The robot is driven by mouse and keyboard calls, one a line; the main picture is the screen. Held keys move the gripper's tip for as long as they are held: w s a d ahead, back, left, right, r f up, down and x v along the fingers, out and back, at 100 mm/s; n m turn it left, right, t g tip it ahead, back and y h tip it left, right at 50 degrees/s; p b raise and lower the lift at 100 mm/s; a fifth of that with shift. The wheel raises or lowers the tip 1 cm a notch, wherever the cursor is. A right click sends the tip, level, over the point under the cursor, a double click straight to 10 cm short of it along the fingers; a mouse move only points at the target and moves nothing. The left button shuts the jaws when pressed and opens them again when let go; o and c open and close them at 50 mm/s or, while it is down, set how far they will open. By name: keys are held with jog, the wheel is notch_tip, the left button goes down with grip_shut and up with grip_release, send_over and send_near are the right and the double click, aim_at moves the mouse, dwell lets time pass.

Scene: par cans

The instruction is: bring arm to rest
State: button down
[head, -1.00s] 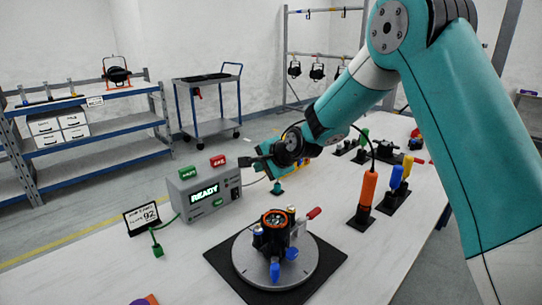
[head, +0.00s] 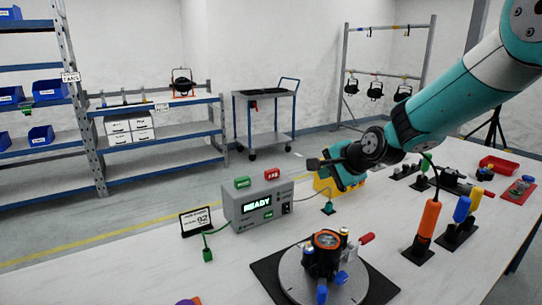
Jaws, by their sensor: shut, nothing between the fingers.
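My gripper (head: 322,168) is at the end of my teal arm, which reaches in from the upper right in the head view. It is held above the white table, just right of the grey box (head: 262,205) with the lit READY display. Its fingers are shut with nothing between them. A black par can (head: 322,259) stands on a round grey turntable (head: 291,279) on a black mat (head: 386,292), below and apart from the gripper. A yellow thing (head: 322,186) on the table is partly hidden behind the gripper.
An orange-handled tool (head: 429,218) and blue- and yellow-handled tools (head: 461,210) stand at the right. A small sign (head: 196,221) reads 92. A red tray (head: 500,166) lies at the far right. Shelves (head: 165,169), a cart (head: 264,120) and a lamp rack (head: 385,75) stand behind.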

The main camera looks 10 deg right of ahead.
jog(key=s+a+r+n+g+p, duration=0.1)
jog(key=s+a+r+n+g, duration=0.1)
jog(key=s+a+n, duration=0.3)
jog(key=s+r+n+g+y, duration=0.1)
jog(key=s+r+n+g, duration=0.1)
jog(key=s, duration=0.6)
jog(key=s+a+r+n+g+p, duration=0.1)
jog(key=s+a+r+n, duration=0.1)
jog(key=s+a+n, duration=0.3)
jog(key=s+d+n+g+h+p, duration=0.1)
jog(key=s+n+g, duration=0.3)
jog(key=s, duration=1.4)
jog(key=d+n, duration=0.1)
jog(key=n, duration=0.3)
jog(key=shift+s+r, duration=0.2)
jog(key=shift+r, duration=0.05)
jog(key=shift+w+a, duration=0.1)
jog(key=shift+w, duration=0.05)
